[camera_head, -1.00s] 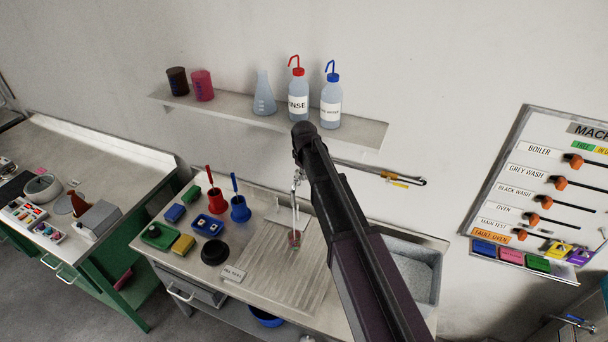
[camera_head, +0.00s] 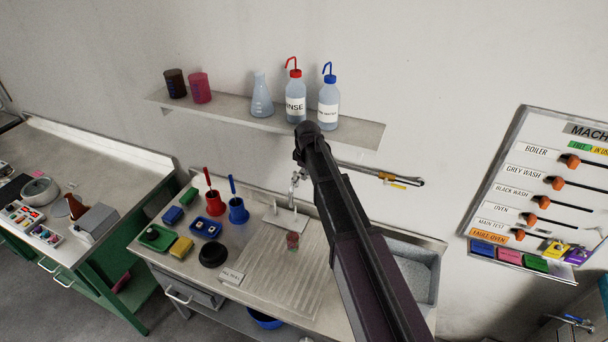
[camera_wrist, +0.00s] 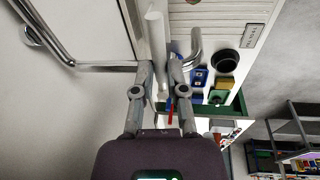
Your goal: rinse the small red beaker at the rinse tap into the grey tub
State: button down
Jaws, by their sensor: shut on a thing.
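The small red beaker (camera_head: 292,240) stands upright on the ribbed drainboard (camera_head: 270,270), below the chrome rinse tap (camera_head: 295,182). No water stream shows under the spout. In the wrist view my gripper (camera_wrist: 165,76) is shut on a pale upright rod (camera_wrist: 156,45) beside the tap's curved chrome spout (camera_wrist: 194,45); the rod looks like part of the tap. A grey, speckled tub-like basin (camera_head: 421,284) lies right of the drainboard, partly behind my arm. The beaker's contents cannot be made out.
A wall shelf (camera_head: 225,113) above holds two beakers, a flask and two wash bottles. Left on the bench are blue, green and yellow blocks, red (camera_head: 214,203) and blue (camera_head: 238,210) brush holders, and a black round dish (camera_head: 214,253). A rail with tongs (camera_head: 380,174) is on the wall.

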jog(key=shift+w, duration=0.1)
jog(key=c, duration=0.6)
grip_release()
jog(key=shift+s+m, duration=0.2)
jog(key=shift+m, duration=0.3)
